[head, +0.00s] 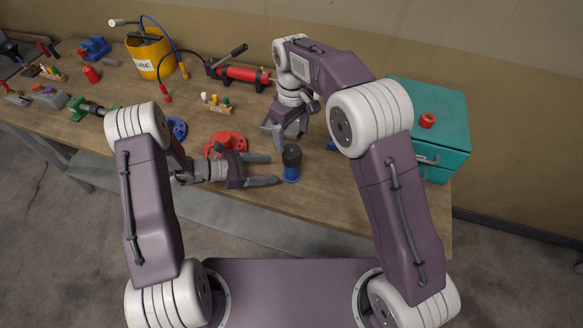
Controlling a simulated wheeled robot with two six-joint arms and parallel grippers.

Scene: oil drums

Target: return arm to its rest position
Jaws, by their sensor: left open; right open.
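My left arm comes in from the left, and its gripper (275,170) points right, low over the workbench (330,192). Its two fingers are apart, with nothing seen between them. A small cylinder with a black top and blue base (291,163) stands upright just right of the fingertips. Whether they touch it cannot be told. My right arm arches in from the right, and its gripper (284,138) points down above and slightly left of the cylinder. It is open and no held object shows. Its fingertips are partly hard to make out.
A red round part (226,141) lies behind my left gripper, with a blue one (177,128) to its left. A red hydraulic pump (243,75), a yellow bucket (150,56) and a pegged block (216,103) stand farther back. A teal cabinet (440,110) is at the right.

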